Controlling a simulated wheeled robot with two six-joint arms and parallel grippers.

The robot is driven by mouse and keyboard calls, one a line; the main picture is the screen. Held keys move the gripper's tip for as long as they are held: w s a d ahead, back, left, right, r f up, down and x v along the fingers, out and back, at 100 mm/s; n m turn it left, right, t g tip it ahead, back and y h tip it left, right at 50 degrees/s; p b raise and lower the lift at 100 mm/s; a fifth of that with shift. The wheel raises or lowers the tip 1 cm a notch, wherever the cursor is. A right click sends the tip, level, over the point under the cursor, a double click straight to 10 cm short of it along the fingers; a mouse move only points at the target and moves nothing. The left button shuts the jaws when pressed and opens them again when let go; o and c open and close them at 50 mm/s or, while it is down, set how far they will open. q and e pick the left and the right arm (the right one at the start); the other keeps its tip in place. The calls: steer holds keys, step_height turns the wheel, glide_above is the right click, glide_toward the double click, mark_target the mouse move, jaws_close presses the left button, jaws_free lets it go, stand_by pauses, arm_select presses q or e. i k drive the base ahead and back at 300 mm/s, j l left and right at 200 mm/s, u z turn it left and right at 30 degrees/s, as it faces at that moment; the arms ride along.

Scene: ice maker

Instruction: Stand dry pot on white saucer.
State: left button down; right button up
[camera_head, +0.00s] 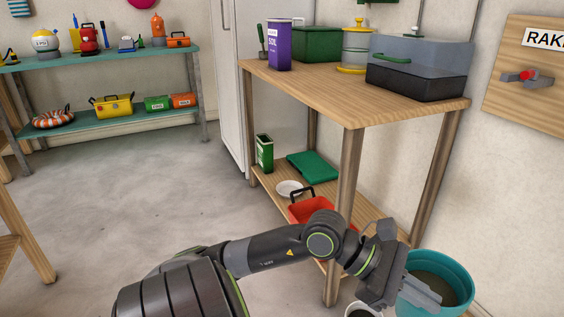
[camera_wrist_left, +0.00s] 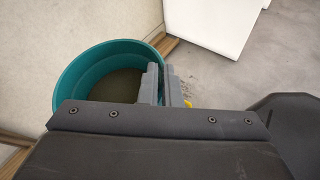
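The white saucer (camera_head: 289,188) lies on the lower wooden shelf in the head view, beside a red crate. A small white-rimmed pot (camera_head: 362,310) with dark contents is cut off at the bottom edge of the head view; I cannot tell whether it is the dry pot. My left gripper (camera_head: 410,292) is low at the right, just above and right of this pot, overlapping the teal bucket's near-left side. In the left wrist view its fingers (camera_wrist_left: 161,84) look close together at the bucket's edge; whether they touch anything is unclear. My right gripper is out of view.
The teal bucket (camera_head: 455,270) holds dark material and also shows in the wrist view (camera_wrist_left: 75,75). The wooden bench (camera_head: 340,105) has a front leg beside my arm. The red crate (camera_head: 305,207) and green lid (camera_head: 313,166) crowd the lower shelf. Open floor lies left.

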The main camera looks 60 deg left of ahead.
mark_target(290, 192)
steer(key=j, duration=1.65)
steer(key=i+j, duration=0.1)
steer(key=j, duration=0.95)
steer(key=i+j, duration=0.15)
steer(key=j, duration=0.4)
steer(key=i+j, duration=0.15)
steer(key=j, duration=0.15)
